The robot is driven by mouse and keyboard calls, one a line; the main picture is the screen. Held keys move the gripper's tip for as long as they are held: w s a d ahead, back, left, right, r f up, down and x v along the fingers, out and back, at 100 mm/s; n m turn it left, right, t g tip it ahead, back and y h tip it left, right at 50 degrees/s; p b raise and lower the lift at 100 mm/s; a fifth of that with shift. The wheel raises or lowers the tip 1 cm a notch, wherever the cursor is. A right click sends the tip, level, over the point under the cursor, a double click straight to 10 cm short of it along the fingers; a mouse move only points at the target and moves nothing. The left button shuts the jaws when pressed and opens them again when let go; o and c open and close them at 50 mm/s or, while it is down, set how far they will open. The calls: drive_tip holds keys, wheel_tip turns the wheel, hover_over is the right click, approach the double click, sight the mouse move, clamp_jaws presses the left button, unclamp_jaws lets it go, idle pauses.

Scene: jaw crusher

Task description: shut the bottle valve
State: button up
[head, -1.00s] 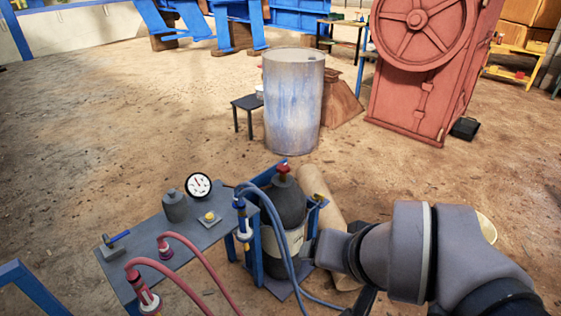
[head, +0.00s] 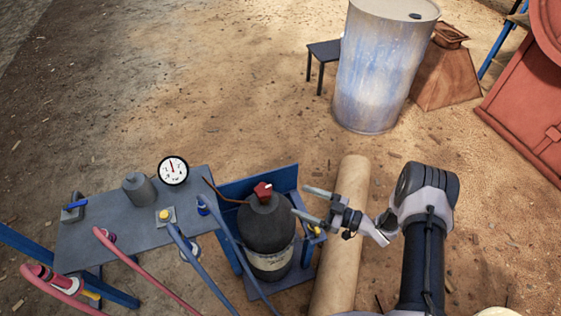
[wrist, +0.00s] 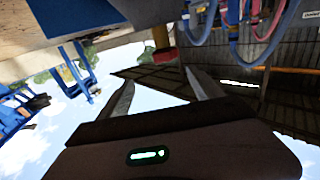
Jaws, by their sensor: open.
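The dark gas bottle (head: 266,228) stands upright in a blue frame beside the grey bench. Its red valve handle (head: 263,190) is on top. My gripper (head: 299,202) is just right of the bottle top, its two fingers apart and pointing left toward the valve. A gap shows between the fingertips and the handle in the head view. In the wrist view my gripper (wrist: 159,76) is open, and a red part that looks like the valve handle (wrist: 165,55) appears between and beyond the fingertips. Nothing is held.
The grey bench (head: 90,235) carries a round gauge (head: 173,170), a grey canister (head: 139,189) and a yellow button (head: 164,215). Red and blue hoses (head: 200,270) hang in front. Floor beyond is free up to the drum (head: 380,75).

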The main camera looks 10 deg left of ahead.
sight(256, 186)
drive_tip(key=b+x, duration=0.1)
drive_tip(key=x, duration=0.4)
drive_tip(key=s+b+x, duration=0.1)
drive_tip(key=b+x, duration=0.1)
drive_tip(key=x, duration=0.4)
drive_tip(key=b+x, duration=0.1)
drive_tip(key=x, duration=0.5)
drive_tip(key=shift+s+a, duration=0.1)
drive_tip(key=shift+s, duration=0.15)
drive_tip(key=shift+w+a+r, duration=0.1)
drive_tip(key=shift+w+a, duration=0.05)
drive_tip(key=shift+a, duration=0.25)
drive_tip(key=c, duration=1.4)
drive_tip(key=shift+o, duration=0.2)
